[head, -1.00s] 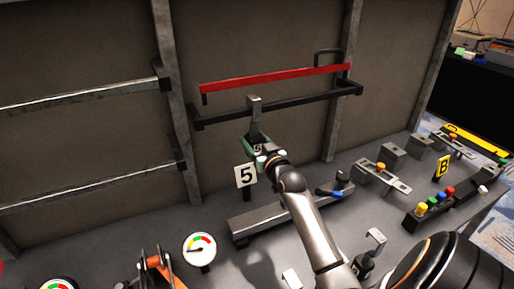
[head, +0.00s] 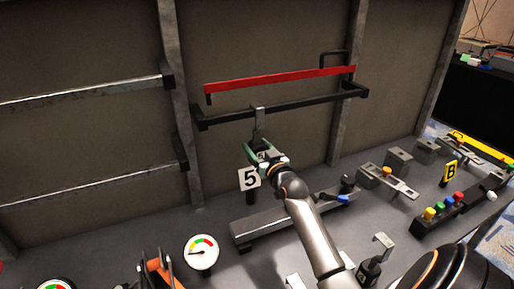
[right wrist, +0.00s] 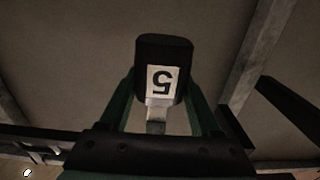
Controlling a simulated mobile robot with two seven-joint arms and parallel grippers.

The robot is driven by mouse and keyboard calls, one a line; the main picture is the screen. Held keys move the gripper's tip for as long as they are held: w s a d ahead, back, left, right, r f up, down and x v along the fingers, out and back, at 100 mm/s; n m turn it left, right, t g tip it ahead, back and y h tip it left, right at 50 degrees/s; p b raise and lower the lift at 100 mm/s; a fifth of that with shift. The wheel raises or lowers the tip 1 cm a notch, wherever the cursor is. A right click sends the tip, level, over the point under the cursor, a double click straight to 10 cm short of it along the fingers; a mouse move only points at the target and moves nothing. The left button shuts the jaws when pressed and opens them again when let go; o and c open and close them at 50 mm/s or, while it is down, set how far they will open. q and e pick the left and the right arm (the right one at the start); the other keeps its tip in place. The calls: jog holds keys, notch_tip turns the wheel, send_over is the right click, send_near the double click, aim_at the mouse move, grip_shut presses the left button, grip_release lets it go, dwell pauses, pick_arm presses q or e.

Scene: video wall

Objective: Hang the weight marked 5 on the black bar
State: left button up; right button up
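The weight marked 5 is a black cylinder (right wrist: 163,50) with a white label that reads upside down in the right wrist view. In the head view its grey hook (head: 258,120) is at the black bar (head: 300,102), with its top at the bar's height, and appears to hang over it. My right gripper (head: 261,150) is around the weight's body, largely covering it in the head view. Its green fingers stand on either side of the weight and look parted. My left gripper is out of view.
A red bar (head: 280,78) runs just above the black bar. A grey rail (head: 270,225), a gauge (head: 201,252) and a button box (head: 440,215) occupy the bench.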

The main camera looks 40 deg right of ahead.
jog(key=o, duration=0.5)
jog(key=shift+a+f, duration=0.1)
jog(key=shift+f, duration=0.2)
jog(key=v, duration=1.2)
jog(key=shift+s+r+b, duration=0.3)
jog(key=shift+s+r, duration=0.05)
jog(key=shift+r, duration=0.05)
